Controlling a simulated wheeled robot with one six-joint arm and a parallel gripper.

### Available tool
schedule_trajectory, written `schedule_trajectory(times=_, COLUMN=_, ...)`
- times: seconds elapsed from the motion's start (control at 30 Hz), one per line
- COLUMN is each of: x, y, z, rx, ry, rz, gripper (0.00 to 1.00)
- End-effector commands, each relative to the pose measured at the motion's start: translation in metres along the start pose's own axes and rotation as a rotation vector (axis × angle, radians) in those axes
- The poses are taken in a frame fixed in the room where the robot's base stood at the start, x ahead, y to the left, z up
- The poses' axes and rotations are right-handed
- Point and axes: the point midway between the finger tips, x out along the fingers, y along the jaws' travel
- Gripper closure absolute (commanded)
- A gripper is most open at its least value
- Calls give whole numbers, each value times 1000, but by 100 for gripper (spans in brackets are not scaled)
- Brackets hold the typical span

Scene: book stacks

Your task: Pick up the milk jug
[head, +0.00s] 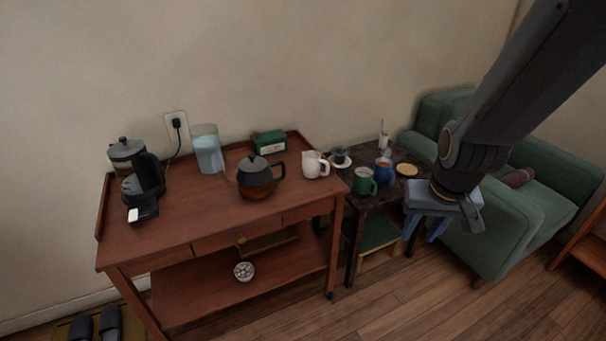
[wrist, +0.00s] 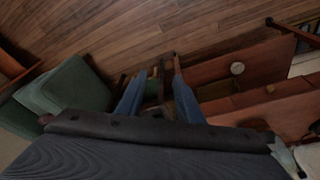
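The white milk jug (head: 311,164) stands upright near the right end of the reddish wooden table (head: 180,226), its handle to the right. My gripper (head: 421,240) hangs in front of the green armchair, right of the dark side table, well to the right of the jug. Its two blue fingers are spread apart with nothing between them. They also show apart in the wrist view (wrist: 158,90), over the floor and furniture. I cannot make out the jug in the wrist view.
A dark teapot (head: 258,182) stands left of the jug; a green box (head: 269,142) is behind. The dark side table (head: 345,150) holds a green mug (head: 363,182), a blue mug (head: 383,171) and other small things. The green armchair (head: 540,215) stands at right.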

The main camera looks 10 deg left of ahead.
Motion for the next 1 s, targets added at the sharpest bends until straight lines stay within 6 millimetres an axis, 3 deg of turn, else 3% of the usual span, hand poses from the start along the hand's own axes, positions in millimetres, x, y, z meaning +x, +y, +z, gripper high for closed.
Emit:
schedule_trajectory(times=0.03, x=26, y=-10, z=-24, rx=-16, ry=62, rz=-7, gripper=67)
schedule_trajectory(times=0.1, x=55, y=-25, z=-63, rx=-34, ry=178, rz=-15, gripper=67)
schedule_trajectory(times=0.3, x=121, y=-76, z=-160, rx=-77, ry=515, rz=-54, gripper=67)
schedule_trajectory(times=0.5, x=168, y=-127, z=-223, rx=-109, ry=851, rz=-95, gripper=67)
schedule_trajectory(times=0.7, x=192, y=-168, z=-244, rx=-129, ry=1134, rz=-134, gripper=67)
schedule_trajectory(times=1.0, x=197, y=-189, z=-248, rx=-135, ry=1311, rz=-159, gripper=67)
